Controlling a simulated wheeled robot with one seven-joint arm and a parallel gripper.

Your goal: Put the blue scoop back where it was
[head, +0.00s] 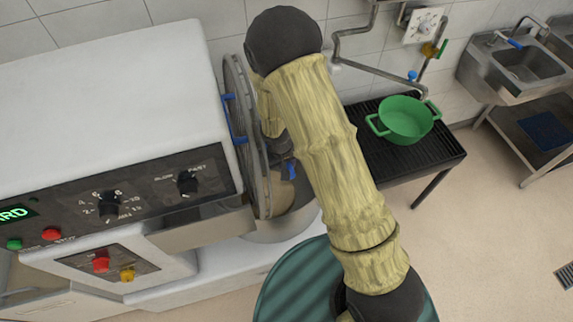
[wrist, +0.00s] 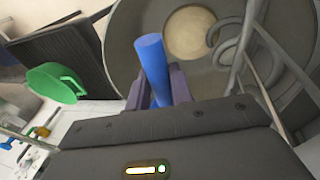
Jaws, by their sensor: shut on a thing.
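My gripper (wrist: 157,92) is shut on a blue cylinder-shaped piece, which I take to be the blue scoop (wrist: 152,60). It stands up tilted between the two dark fingers in the wrist view. The rest of the scoop is hidden, so I cannot tell its full shape. In the head view a small blue bit (head: 291,170) shows beside my arm, near the mixer. My arm hides most of the gripper there. The gripper is in front of the mixer bowl (wrist: 125,28), which has a pale mass and a spiral hook inside.
The white mixer (head: 110,110) fills the left, with its wire guard (head: 258,150) close to my arm. A green pot (head: 405,120) stands on a black slatted table (head: 440,158). A sink (head: 525,65) is at the far right. The floor at right is clear.

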